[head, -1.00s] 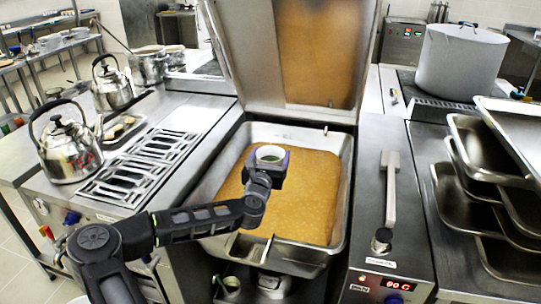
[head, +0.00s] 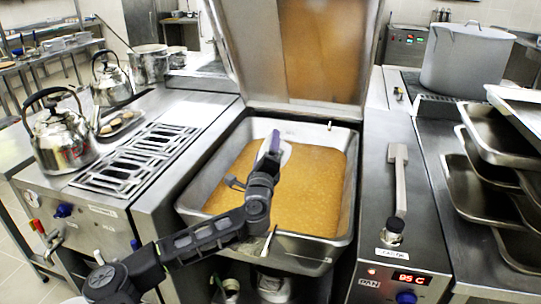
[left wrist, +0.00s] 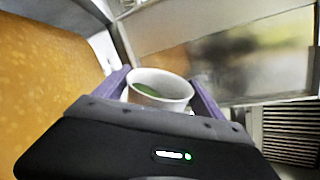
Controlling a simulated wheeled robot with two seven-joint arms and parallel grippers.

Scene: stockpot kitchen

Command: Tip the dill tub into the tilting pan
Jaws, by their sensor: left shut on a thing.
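The tilting pan (head: 345,215) stands open in the middle of the head view, with an orange-brown liquid in it. My left gripper (head: 274,146) is over the pan and shut on the white dill tub (head: 285,153). In the head view the tub is turned on its side and partly hidden by the gripper. In the left wrist view the tub (left wrist: 162,86) sits between the purple fingers, and green dill (left wrist: 147,89) shows inside it. I see no dill on the liquid. My right gripper is not in view.
The raised pan lid (head: 290,50) stands behind the pan. A control panel with a lever (head: 398,180) is to the right, beside stacked steel trays (head: 480,190). Kettles (head: 62,140) and a grate (head: 135,160) are to the left. A large stockpot (head: 462,60) stands at back right.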

